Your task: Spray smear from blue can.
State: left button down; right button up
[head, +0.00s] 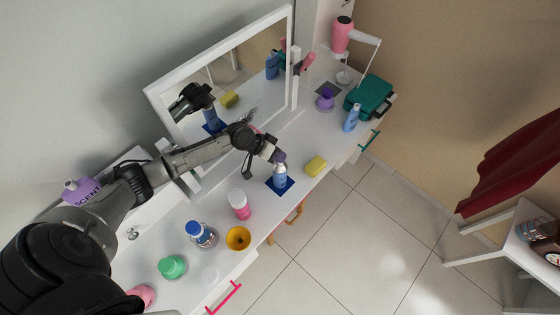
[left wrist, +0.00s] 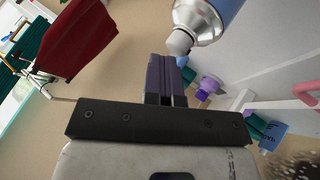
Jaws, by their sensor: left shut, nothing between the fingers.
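The blue can (head: 280,175) with a pale top stands upright on a dark blue mat (head: 272,186) near the table's front edge. My left gripper (head: 278,157) is at the can's top, with its fingers shut and nothing between them. In the left wrist view, the shut fingers (left wrist: 166,80) are just beside the can's white nozzle (left wrist: 180,42); I cannot tell whether they touch. A faint grey smear (head: 252,112) seems to lie on the mirror's lower right. A brown speckled patch (left wrist: 300,165) shows in the wrist view's corner. My right gripper is out of view.
The mirror (head: 222,80) stands behind the table. A yellow sponge (head: 316,166) lies right of the mat. A pink bottle (head: 240,204), an orange cup (head: 238,238) and a blue-capped bottle (head: 201,236) stand to the left. A green case (head: 370,97) is at the far right.

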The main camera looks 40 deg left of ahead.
pick_arm(q)
jog(key=shift+s+r, duration=0.1)
jog(key=shift+r, duration=0.25)
jog(key=shift+r+p, duration=0.45)
jog(key=shift+p, duration=0.2)
notch_tip(320, 180, up, 5)
jog(key=p, duration=0.4)
dwell(2.0)
